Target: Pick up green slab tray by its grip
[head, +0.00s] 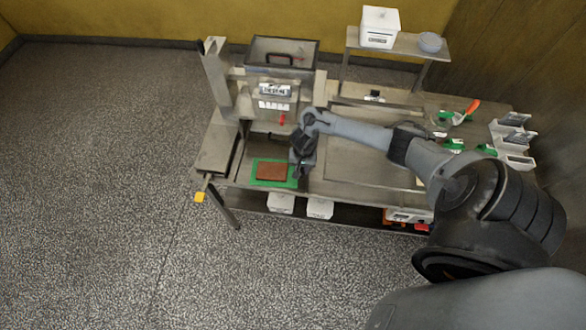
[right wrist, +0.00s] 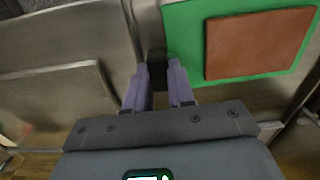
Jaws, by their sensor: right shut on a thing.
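The green slab tray (head: 259,182) lies on the steel bench at the left, in front of the machine, with a flat brown slab (head: 270,171) on it. In the right wrist view the green tray (right wrist: 184,45) fills the upper right, with the brown slab (right wrist: 257,42) on it. My right gripper (head: 301,176) is at the tray's right side. In the right wrist view its fingers (right wrist: 160,84) are shut on the tray's dark grip (right wrist: 157,64). My left gripper is not in view.
A machine with a hopper (head: 283,56) stands behind the tray. A yellow-ended lever (head: 200,197) sticks out at the bench's front left corner. White tubs (head: 319,208) sit on the shelf below. Green-handled tools and small bins (head: 513,140) are at the right.

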